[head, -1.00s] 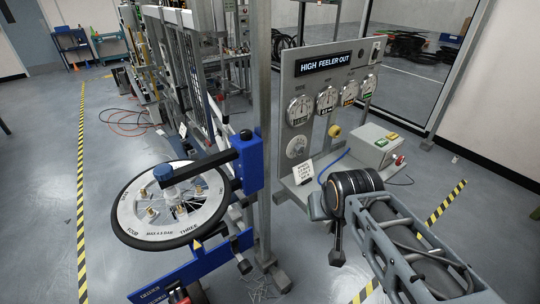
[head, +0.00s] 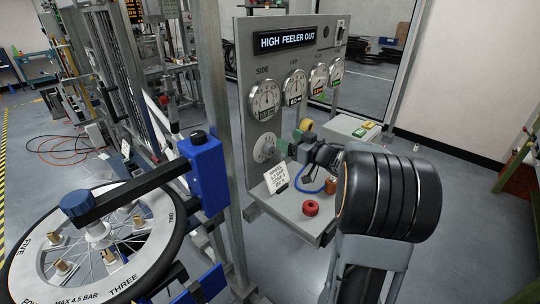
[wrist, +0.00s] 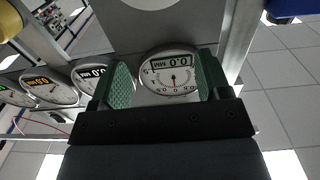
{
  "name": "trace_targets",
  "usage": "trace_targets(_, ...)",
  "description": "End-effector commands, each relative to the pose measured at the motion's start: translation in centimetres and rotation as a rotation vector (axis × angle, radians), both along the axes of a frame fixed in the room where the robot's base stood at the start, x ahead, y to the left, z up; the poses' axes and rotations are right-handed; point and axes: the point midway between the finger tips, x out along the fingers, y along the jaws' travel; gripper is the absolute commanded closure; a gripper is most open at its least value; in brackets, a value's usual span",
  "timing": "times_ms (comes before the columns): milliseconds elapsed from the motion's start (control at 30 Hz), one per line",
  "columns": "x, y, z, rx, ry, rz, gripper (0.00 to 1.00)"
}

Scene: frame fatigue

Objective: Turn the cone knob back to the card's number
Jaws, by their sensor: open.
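A pale round dial (head: 264,142) is low on the grey panel in the head view; I cannot tell whether it is the cone knob, nor read its setting. A white card (head: 278,177) with dark print, too small to read, stands on the ledge below it. My gripper (head: 303,136) is in front of the panel, right of the dial and apart from it. In the wrist view my gripper (wrist: 163,84) is open, with green pads apart and nothing between them. Beyond them is a gauge (wrist: 169,76), seen upside down, showing 0.0 MM.
A yellow knob (head: 307,125) is behind my gripper. A sign (head: 287,40) reads HIGH FEELER OUT above several gauges. A red knob (head: 311,208) and a copper-coloured cylinder (head: 331,186) are on the ledge. A wheel (head: 100,245) under a blue clamp (head: 205,170) stands left.

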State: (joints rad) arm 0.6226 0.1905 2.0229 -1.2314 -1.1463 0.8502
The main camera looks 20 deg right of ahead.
Motion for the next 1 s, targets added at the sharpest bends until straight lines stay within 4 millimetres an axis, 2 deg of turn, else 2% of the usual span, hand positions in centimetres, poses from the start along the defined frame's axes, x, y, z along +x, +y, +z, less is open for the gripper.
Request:
trace_targets(167, -0.2, -0.2, -2.5, 0.011, 0.004, 0.017, 0.30)
trace_targets(467, -0.1, 0.0, -8.5, 0.011, 0.003, 0.016, 0.30)
trace_targets(500, 1.0, 0.6, -8.0, 0.007, -0.002, 0.022, 0.30)
trace_targets(700, 4.1, 2.0, -7.9, 0.006, -0.002, 0.021, 0.30)
trace_targets(1000, 6.4, 3.1, -7.9, 0.006, -0.002, 0.018, 0.30)
